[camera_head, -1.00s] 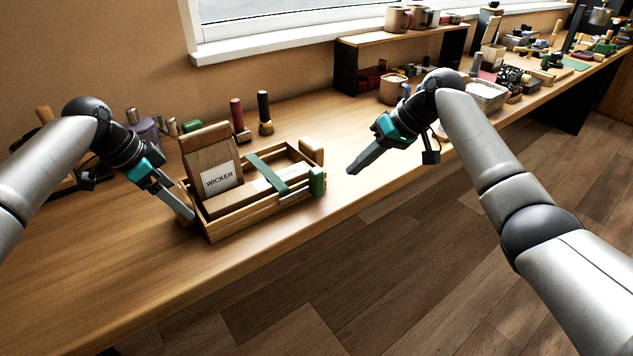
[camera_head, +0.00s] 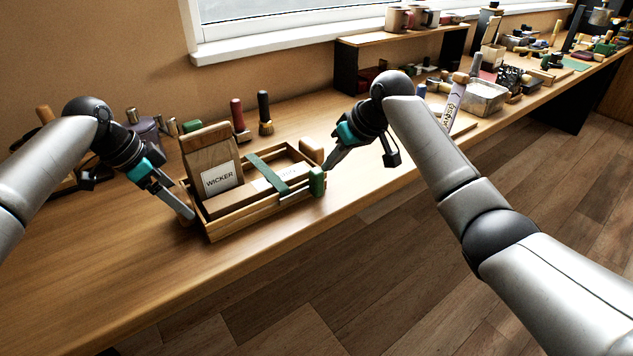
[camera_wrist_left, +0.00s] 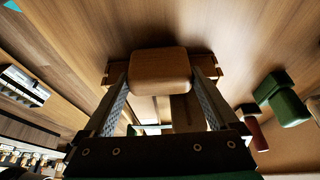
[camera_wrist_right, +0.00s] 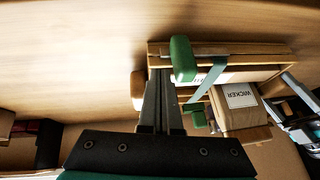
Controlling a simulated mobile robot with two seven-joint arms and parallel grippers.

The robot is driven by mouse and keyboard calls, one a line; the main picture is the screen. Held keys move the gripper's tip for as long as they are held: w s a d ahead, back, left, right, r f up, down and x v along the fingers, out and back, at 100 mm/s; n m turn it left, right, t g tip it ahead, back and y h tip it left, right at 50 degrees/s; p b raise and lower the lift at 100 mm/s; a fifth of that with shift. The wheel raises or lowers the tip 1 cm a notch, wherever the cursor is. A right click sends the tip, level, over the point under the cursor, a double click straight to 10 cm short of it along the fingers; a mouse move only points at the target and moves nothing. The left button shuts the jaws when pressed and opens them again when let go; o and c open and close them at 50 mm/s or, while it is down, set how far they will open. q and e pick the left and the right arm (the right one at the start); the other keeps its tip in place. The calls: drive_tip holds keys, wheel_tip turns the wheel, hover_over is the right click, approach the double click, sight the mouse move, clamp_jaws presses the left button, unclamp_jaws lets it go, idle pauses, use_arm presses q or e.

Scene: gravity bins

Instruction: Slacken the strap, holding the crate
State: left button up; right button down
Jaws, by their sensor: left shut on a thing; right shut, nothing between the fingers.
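The wooden crate (camera_head: 262,213) stands on the bench with a paper bag labelled WICKER (camera_head: 205,155) inside. A green strap (camera_head: 268,172) crosses over it. A green block (camera_head: 317,182) is at the crate's right front corner, and a wooden handle block (camera_head: 311,149) is on its right end. My left gripper (camera_head: 190,213) is at the crate's left end, shut on a wooden handle block (camera_wrist_left: 160,75). My right gripper (camera_head: 328,166) is shut and empty, close to the right end. In the right wrist view its fingers (camera_wrist_right: 160,80) are near the green block (camera_wrist_right: 183,58); contact is unclear.
Two upright brushes (camera_head: 264,112) and other tools stand behind the crate. A small shelf (camera_head: 400,45) with mugs and a metal tray (camera_head: 485,97) are further right.

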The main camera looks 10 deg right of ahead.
sight(298, 191)
use_arm(q)
drive_tip(key=shift+s+f, duration=0.15)
drive_tip(key=shift+f, duration=0.1)
use_arm(e)
drive_tip(key=shift+f, duration=1.1)
drive_tip(key=shift+a, duration=0.1)
idle(0.9)
drive_tip(key=shift+s+a, duration=0.45)
drive_tip(key=shift+a, duration=0.6)
drive_tip(key=shift+s+a, duration=0.4)
drive_tip(key=shift+a, duration=0.6)
drive_tip(key=shift+s+a, duration=0.45)
drive_tip(key=shift+a, duration=0.6)
drive_tip(key=shift+w+d, duration=0.1)
drive_tip(key=shift+d, duration=0.05)
drive_tip(key=shift+r, duration=0.1)
wheel_tip(298, 191, up, 7)
drive_tip(key=d, duration=0.1)
drive_tip(key=shift+w, duration=0.15)
